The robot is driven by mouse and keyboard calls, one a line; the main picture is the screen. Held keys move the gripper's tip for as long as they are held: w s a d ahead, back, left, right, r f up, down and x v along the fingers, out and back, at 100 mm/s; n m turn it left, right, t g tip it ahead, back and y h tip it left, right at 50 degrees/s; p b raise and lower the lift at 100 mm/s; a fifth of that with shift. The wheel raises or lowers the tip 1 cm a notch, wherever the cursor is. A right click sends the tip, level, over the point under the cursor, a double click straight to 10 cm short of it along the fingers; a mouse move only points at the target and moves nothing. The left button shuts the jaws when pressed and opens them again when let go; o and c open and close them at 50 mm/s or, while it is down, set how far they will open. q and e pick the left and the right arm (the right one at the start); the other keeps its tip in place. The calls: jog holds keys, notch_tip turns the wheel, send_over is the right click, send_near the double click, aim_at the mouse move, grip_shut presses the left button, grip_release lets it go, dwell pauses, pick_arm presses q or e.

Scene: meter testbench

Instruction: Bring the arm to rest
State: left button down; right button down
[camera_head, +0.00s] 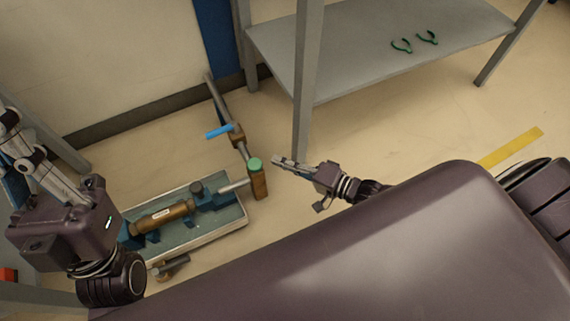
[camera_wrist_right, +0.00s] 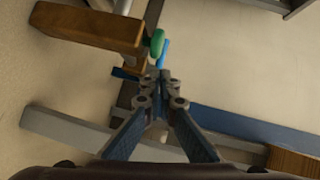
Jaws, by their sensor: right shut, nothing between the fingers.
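My right gripper (camera_head: 282,161) is in the middle of the head view, pointing left, shut and empty. It is right of the green-topped end of a brass pipe fitting (camera_head: 258,182), with a visible gap. In the right wrist view its fingertips (camera_wrist_right: 161,76) are together with nothing between them. The green cap (camera_wrist_right: 157,43) and the brass fitting (camera_wrist_right: 90,28) appear beyond them. My left gripper (camera_head: 38,165) is at the left edge of the head view. Its linkages are partly cut off and its fingertips are unclear.
A meter testbench tray (camera_head: 225,232) holds a brass meter (camera_head: 163,219). A pipe with a blue-handled valve (camera_head: 220,131) runs behind. A grey shelf (camera_head: 370,60) with green clips (camera_head: 402,46) stands at the back right; its upright leg (camera_head: 305,85) is close behind my right gripper. Open floor lies right.

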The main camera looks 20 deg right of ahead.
jog(key=shift+s, duration=0.3)
dwell(0.4)
